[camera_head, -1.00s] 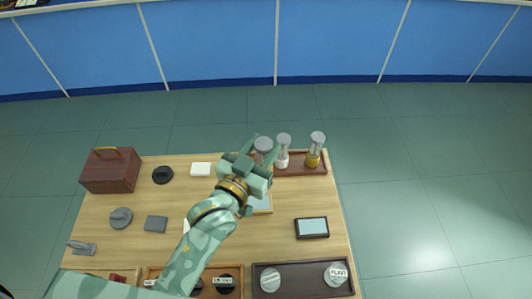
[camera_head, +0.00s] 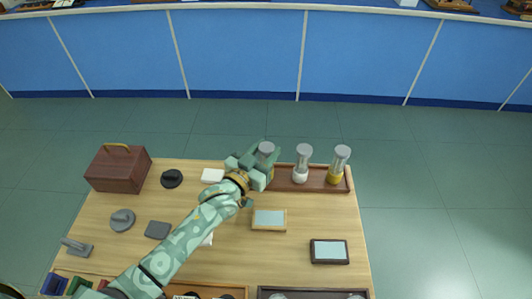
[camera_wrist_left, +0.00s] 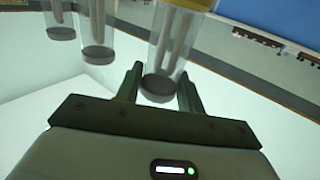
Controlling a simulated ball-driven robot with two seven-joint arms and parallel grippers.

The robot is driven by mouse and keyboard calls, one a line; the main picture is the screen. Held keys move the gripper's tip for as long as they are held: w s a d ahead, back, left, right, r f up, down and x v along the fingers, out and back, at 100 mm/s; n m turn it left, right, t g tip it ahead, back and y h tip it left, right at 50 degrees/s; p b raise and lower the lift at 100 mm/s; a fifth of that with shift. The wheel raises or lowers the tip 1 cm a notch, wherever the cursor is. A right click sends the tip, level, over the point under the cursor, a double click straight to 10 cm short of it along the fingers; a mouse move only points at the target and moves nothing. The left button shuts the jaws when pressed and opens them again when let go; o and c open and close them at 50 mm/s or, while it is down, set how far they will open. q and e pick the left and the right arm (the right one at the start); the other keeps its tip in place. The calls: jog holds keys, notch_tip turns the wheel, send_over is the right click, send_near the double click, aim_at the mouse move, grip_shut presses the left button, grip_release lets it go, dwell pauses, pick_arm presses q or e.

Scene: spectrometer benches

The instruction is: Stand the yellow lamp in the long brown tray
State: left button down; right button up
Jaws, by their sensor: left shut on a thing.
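My left gripper (camera_head: 265,158) is shut on a lamp with a grey cap (camera_head: 266,147), a clear tube and a yellowish base. In the left wrist view this lamp (camera_wrist_left: 168,50) is upright between the fingers, with its base cut off at the top edge. The lamp is at the left end of the long brown tray (camera_head: 320,187); whether its base touches the tray floor is hidden by the gripper. My right gripper is not in view.
A brown case (camera_head: 116,170) stands at the back left. A light-framed panel (camera_head: 269,219) and a dark-framed panel (camera_head: 329,252) lie nearer on the table. A white block (camera_head: 212,175) lies left of the gripper. Darker trays line the front edge.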

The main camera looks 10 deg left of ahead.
pick_arm(q)
jog(key=shift+r, duration=0.15)
jog(key=c, duration=1.3)
grip_release()
jog(key=shift+f, duration=0.2)
jog(key=o, duration=0.4)
jog(key=shift+r, duration=0.2)
jog(key=p+v, duration=0.2)
jog(key=v, duration=1)
jog(key=shift+p, duration=0.4)
